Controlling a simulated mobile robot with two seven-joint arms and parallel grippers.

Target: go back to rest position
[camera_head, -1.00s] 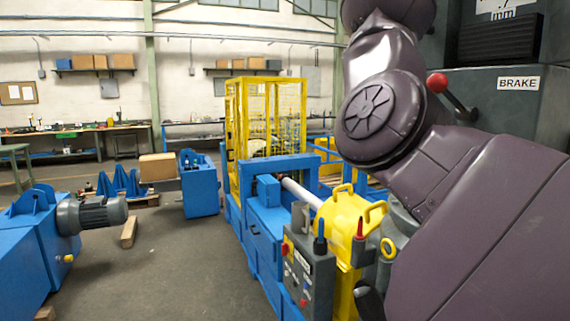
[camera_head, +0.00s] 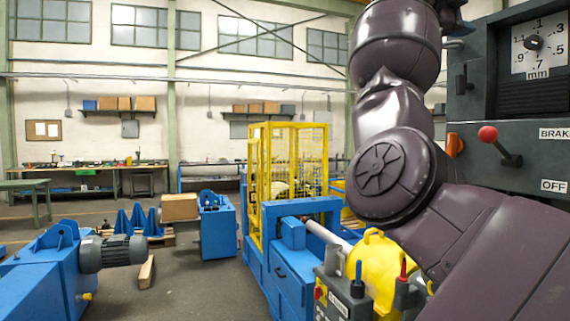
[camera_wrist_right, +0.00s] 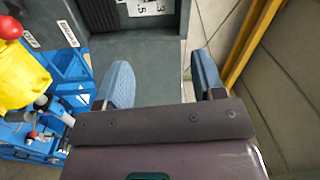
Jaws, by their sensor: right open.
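My right gripper (camera_wrist_right: 160,90) is open and empty in the right wrist view, its two blue-grey fingers apart. Beyond the fingers are a grey cabinet side and the floor. In the head view my right arm is folded upward at the right, and its gripper is hidden or out of the picture. My left gripper and left arm are not in view.
A dark grey cabinet with a brake lever (camera_head: 499,146) and a dial (camera_head: 538,44) stands close at the right. Blue machinery with a yellow cover (camera_head: 377,262) and a yellow cage (camera_head: 290,170) fills the centre. A motor (camera_head: 112,252) is at the left. Grey floor lies between.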

